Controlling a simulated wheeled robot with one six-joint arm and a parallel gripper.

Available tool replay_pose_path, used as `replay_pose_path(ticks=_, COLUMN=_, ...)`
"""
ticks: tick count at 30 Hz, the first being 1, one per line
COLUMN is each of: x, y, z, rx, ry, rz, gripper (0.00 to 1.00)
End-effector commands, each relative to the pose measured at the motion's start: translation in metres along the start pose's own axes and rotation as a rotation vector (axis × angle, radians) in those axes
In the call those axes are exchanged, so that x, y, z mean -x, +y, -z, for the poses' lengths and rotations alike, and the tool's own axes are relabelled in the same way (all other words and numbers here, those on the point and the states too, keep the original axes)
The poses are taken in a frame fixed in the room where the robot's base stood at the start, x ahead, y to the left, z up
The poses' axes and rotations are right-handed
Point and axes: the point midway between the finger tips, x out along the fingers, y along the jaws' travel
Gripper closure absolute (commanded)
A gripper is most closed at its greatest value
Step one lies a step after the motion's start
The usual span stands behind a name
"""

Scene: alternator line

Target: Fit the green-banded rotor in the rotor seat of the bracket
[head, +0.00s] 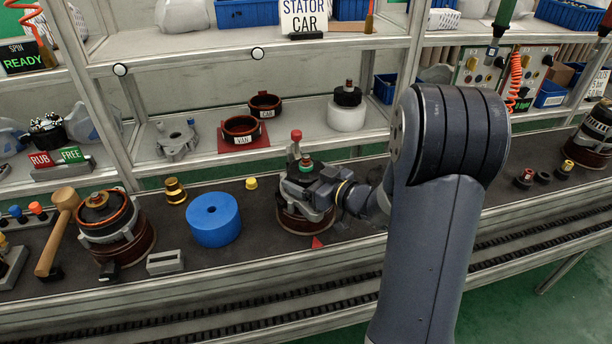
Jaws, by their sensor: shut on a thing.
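The green-banded rotor (306,167) stands upright at the middle of the bench, with its green band near the top of its shaft. My gripper (315,190) comes in from the right and is shut on the rotor. The rotor is over the bracket (291,191), a grey metal part on a round dark brown stand (304,222). The fingers and the rotor body hide the rotor seat, so I cannot tell whether the rotor is in it or just above it.
A red-knobbed post (296,140) stands just behind the bracket. To the left are a blue cylinder (214,219), a brass part (175,191), a small yellow piece (251,183), another round assembly (110,222) and a mallet (62,225). Right of my arm, small rotor-like parts (525,178) stand on the bench.

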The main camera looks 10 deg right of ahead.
Motion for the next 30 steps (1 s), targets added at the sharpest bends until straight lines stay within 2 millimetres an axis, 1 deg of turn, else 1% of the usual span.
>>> replay_pose_path(ticks=1, x=-0.001, y=0.001, z=0.003, rx=0.004, ry=0.011, rz=0.0, gripper=0.89)
replay_pose_path(ticks=16, x=-0.002, y=0.001, z=-0.006, rx=0.004, ry=0.011, rz=0.0, gripper=0.89)
replay_pose_path(ticks=17, x=-0.002, y=0.001, z=-0.005, rx=0.004, ry=0.01, rz=0.0, gripper=0.16)
replay_pose_path(ticks=23, x=-0.002, y=0.0, z=-0.007, rx=0.002, ry=0.006, rz=0.0, gripper=0.0)
replay_pose_path(ticks=27, x=-0.002, y=0.0, z=-0.008, rx=0.001, ry=0.004, rz=0.0, gripper=0.0)
replay_pose_path(ticks=28, x=-0.001, y=-0.001, z=-0.013, rx=-0.004, ry=-0.008, rz=0.0, gripper=0.0)
replay_pose_path(ticks=30, x=-0.001, y=-0.001, z=-0.013, rx=-0.004, ry=-0.008, rz=0.0, gripper=0.0)
